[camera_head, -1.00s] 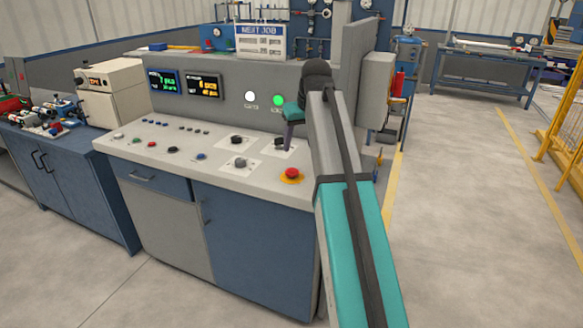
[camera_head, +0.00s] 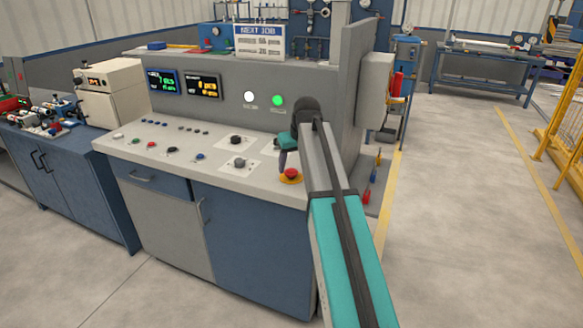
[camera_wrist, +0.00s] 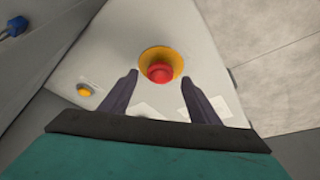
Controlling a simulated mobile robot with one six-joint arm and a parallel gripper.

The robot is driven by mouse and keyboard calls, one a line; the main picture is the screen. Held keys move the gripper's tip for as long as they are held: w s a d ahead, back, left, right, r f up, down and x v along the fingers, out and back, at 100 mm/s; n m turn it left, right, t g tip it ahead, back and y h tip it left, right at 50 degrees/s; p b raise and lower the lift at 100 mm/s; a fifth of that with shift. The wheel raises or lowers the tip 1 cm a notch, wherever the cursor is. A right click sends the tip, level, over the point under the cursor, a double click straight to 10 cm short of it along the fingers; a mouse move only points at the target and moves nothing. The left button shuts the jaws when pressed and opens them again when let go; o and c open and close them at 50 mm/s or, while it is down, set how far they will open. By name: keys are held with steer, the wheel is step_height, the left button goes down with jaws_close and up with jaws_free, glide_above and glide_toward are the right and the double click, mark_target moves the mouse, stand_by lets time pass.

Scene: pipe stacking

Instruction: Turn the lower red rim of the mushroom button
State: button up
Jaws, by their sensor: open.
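The red mushroom button (camera_head: 291,173) sits on a yellow disc near the front right corner of the console top. In the wrist view the red button (camera_wrist: 160,73) shows on its yellow disc (camera_wrist: 172,56), just beyond and between the two fingertips. Its lower red rim shows on the side facing the gripper. My gripper (camera_wrist: 160,82) is open and empty, with its dark fingers spread wide. In the head view my gripper (camera_head: 283,160) is just above and behind the button. I cannot tell the exact gap; no contact shows.
The console top (camera_head: 200,165) carries several small knobs and a dark rotary knob (camera_head: 239,162) left of the button. A grey upright panel (camera_head: 355,85) stands at the console's right end. A yellow button (camera_wrist: 86,90) shows left in the wrist view.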

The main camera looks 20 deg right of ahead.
steer(key=shift+x, duration=1.1)
steer(key=c, duration=1.1)
steer(key=shift+o, duration=0.2)
steer(key=shift+a+r+m+p, duration=0.1)
steer(key=shift+m+p, duration=0.25)
steer(key=shift+m, duration=0.05)
